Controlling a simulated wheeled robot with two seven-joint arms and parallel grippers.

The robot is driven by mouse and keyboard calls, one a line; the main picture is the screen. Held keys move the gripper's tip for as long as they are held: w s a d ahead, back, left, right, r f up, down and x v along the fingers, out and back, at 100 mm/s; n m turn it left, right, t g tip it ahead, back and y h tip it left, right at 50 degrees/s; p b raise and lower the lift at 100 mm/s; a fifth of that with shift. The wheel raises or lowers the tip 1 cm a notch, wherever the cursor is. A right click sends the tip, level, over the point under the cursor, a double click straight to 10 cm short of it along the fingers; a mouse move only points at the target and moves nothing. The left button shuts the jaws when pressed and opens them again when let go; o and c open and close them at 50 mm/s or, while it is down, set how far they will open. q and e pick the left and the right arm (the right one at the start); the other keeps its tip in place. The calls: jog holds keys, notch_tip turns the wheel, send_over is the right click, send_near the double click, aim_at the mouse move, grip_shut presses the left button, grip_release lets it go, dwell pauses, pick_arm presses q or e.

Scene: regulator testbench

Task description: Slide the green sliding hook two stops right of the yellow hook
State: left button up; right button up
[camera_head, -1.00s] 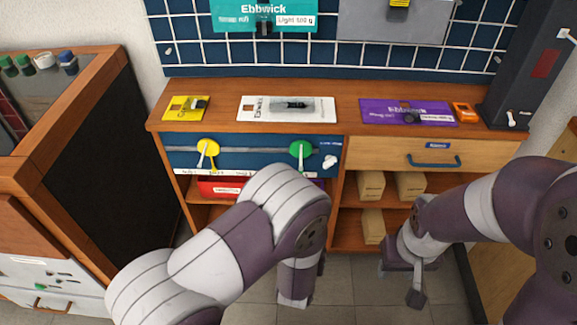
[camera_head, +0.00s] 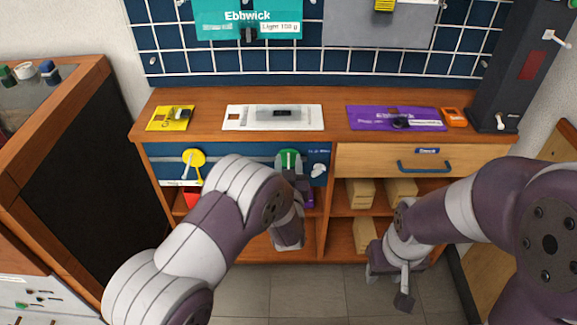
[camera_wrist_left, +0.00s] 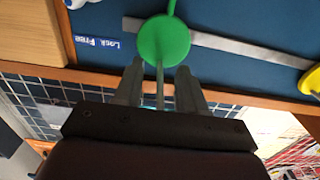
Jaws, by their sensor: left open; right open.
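The green sliding hook (camera_head: 289,157) has a round disc and sits on a grey rail across the blue panel, right of the yellow hook (camera_head: 194,158). My left gripper (camera_head: 290,181) is at the green hook, partly hidden by its own arm. In the left wrist view, the open fingers (camera_wrist_left: 160,76) stand on either side of the pale rod below the green disc (camera_wrist_left: 164,41), with gaps visible. The yellow hook (camera_wrist_left: 312,80) shows at that view's right edge. My right gripper (camera_head: 388,280) is open and empty, low before the shelves.
The grey rail (camera_wrist_left: 245,49) runs between the hooks in the left wrist view. A white knob (camera_head: 319,171) is right of the green hook, with a "Lock Free" label nearby (camera_wrist_left: 97,42). The drawer (camera_head: 370,162) and shelf boxes (camera_head: 360,191) are further right.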

pick_arm(q)
grip_shut()
jog(key=a+p, duration=0.1)
jog(key=a, duration=0.7)
jog(key=shift+a, duration=0.25)
grip_release()
jog(key=s+p, duration=0.2)
jog(key=s, duration=1)
jog(key=shift+s, duration=0.35)
